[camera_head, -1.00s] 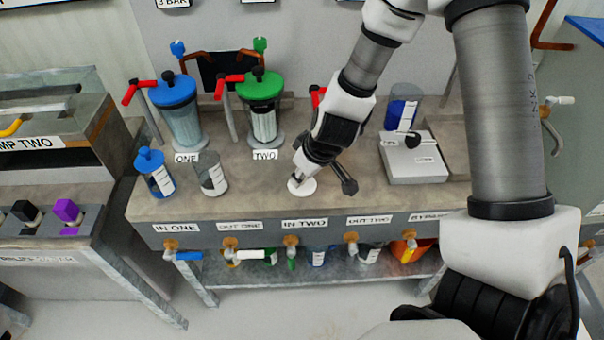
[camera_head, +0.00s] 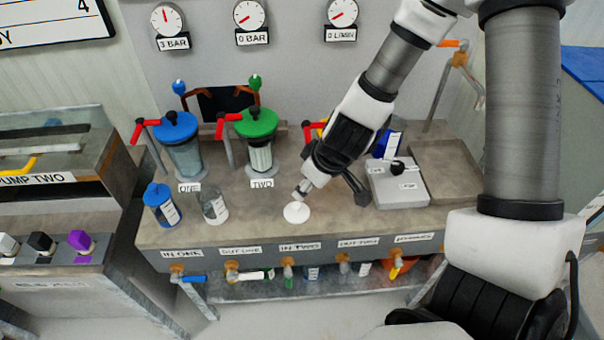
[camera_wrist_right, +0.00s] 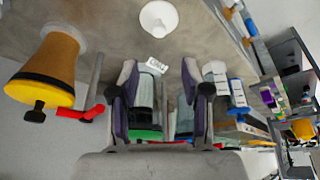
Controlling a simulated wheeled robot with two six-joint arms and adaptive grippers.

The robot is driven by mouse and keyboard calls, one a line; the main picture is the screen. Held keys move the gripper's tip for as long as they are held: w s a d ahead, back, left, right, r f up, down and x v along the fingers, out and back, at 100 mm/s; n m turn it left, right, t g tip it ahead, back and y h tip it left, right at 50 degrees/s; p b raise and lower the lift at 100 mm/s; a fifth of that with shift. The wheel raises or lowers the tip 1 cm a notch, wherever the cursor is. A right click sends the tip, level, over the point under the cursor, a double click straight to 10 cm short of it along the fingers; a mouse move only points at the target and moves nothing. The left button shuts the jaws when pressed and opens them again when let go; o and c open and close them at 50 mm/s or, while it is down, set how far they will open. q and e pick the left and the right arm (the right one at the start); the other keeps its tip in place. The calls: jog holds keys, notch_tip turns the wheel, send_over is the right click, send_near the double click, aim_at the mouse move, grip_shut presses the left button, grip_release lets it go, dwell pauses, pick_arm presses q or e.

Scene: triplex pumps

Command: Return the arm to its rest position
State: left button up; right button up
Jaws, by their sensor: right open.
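My right arm comes in from the upper right of the head view and reaches down over the bench. Its gripper (camera_head: 302,190) is just above a small white round piece (camera_head: 297,212) on the bench top. In the right wrist view my right gripper (camera_wrist_right: 160,68) has its two fingers spread apart with nothing held between them. The white piece (camera_wrist_right: 158,18) shows there beyond the fingertips, apart from them. My left gripper is in neither view.
A blue-lidded vessel (camera_head: 182,150) and a green-lidded vessel (camera_head: 259,145) with red-handled valves stand left of the gripper. A blue-capped bottle (camera_head: 162,205) and a clear beaker (camera_head: 214,207) stand in front. A grey scale (camera_head: 397,185) sits close on the right.

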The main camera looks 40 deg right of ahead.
jog(key=shift+s+r, duration=0.1)
jog(key=shift+r, duration=0.1)
dwell(0.4)
jog(key=s+a+f+m+g, duration=0.1)
jog(key=s+a+f+g, duration=0.1)
jog(key=s+f, duration=0.6)
jog(key=s+a+f+m+g, duration=0.2)
jog(key=s+f, duration=0.6)
jog(key=f, duration=0.6)
jog(key=shift+s+a+f+h, duration=0.25)
jog(key=shift+s+a+h, duration=0.05)
jog(key=shift+a+h, duration=0.1)
